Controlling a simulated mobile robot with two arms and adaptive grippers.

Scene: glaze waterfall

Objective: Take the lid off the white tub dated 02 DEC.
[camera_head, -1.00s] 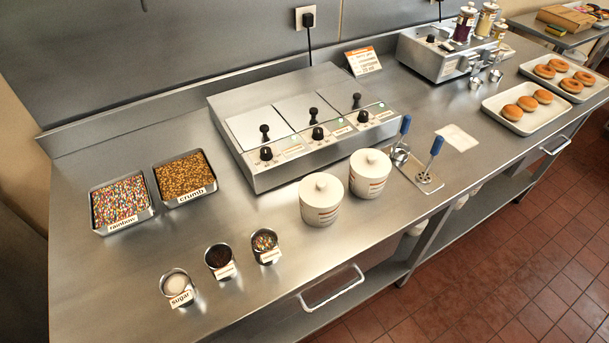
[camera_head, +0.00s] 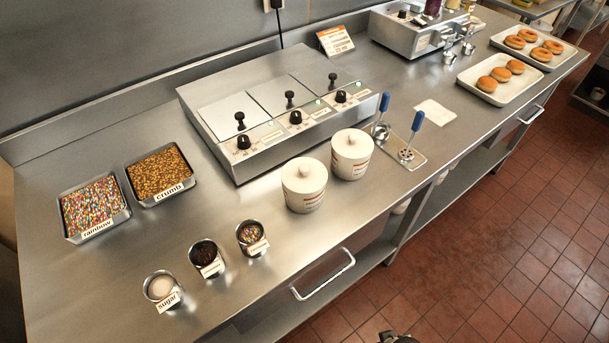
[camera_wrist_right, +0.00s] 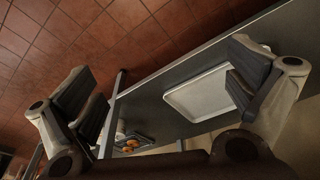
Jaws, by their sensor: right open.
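Two white lidded tubs stand side by side on the steel counter in the head view: a left tub (camera_head: 304,192) and a right tub (camera_head: 350,160). Each has a white lid with a round knob seated on top. Their labels are too small to read, so I cannot tell which is dated 02 DEC. My right gripper (camera_wrist_right: 165,95) is open and empty in the right wrist view, its fingers wide apart. A dark part at the bottom edge of the head view seems to be mine. My left gripper is not in view.
A steel warmer (camera_head: 285,115) with black knobs stands behind the tubs. Small cups, including sugar (camera_head: 160,287), stand left of them; blue-handled ladles (camera_head: 413,135) stand right. A drawer handle (camera_head: 325,277) juts from the front. The right wrist view shows a white tray (camera_wrist_right: 200,95).

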